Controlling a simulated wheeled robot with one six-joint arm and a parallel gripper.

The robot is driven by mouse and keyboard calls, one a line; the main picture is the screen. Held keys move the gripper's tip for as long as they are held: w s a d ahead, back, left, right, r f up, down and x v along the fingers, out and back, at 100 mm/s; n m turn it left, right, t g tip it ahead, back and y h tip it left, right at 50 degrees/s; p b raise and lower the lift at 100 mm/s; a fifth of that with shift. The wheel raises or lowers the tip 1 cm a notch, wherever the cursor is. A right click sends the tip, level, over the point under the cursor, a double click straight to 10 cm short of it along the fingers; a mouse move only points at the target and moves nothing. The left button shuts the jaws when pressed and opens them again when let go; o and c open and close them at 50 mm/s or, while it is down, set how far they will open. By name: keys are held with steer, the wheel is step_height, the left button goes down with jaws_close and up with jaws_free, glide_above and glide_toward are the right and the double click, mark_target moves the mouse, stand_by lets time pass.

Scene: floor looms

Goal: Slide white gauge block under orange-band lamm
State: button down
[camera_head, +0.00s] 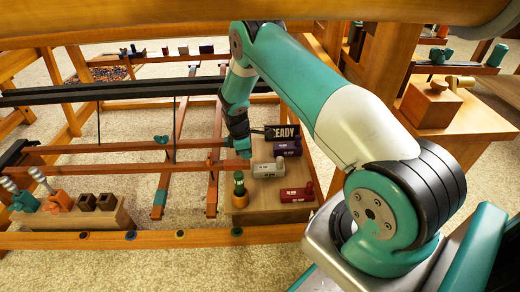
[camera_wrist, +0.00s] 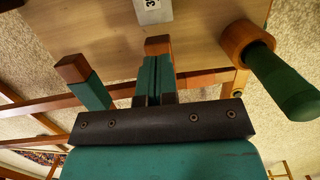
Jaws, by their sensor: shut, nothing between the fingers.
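The white gauge block (camera_head: 268,170) lies on a wooden board at the right side of the loom, among other blocks; part of a pale block (camera_wrist: 153,12) shows at the top of the wrist view. The likely orange-band lamm (camera_head: 211,205) is the right-hand of two long bars, left of the board; its band is small and hard to make out. My gripper (camera_head: 241,152) is just above the back left of the white block, apart from the lamm. In the wrist view my gripper's fingers (camera_wrist: 155,78) are together and hold nothing.
The wooden board (camera_head: 262,212) also bears a purple block (camera_head: 288,149), a dark red block (camera_head: 296,194), a black READY sign (camera_head: 283,132) and a green-handled tool (camera_head: 239,190). A teal-band lamm (camera_head: 159,197) lies left. The loom's front rail (camera_head: 150,238) crosses in front.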

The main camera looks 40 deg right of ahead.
mark_target(280, 159)
steer(key=s+d+b, duration=0.1)
steer(key=s+d, duration=0.1)
steer(key=d, duration=0.1)
steer(key=s+d, duration=0.2)
steer(key=d, duration=0.1)
steer(key=s+d+b, duration=0.1)
steer(key=s+d, duration=0.2)
steer(key=shift+d+f+b, duration=0.1)
steer(key=shift+d+b, duration=0.1)
steer(key=shift+b, duration=0.15)
steer(key=shift+f+b, duration=0.4)
steer(key=shift+f, duration=0.3)
steer(key=shift+f, duration=0.1)
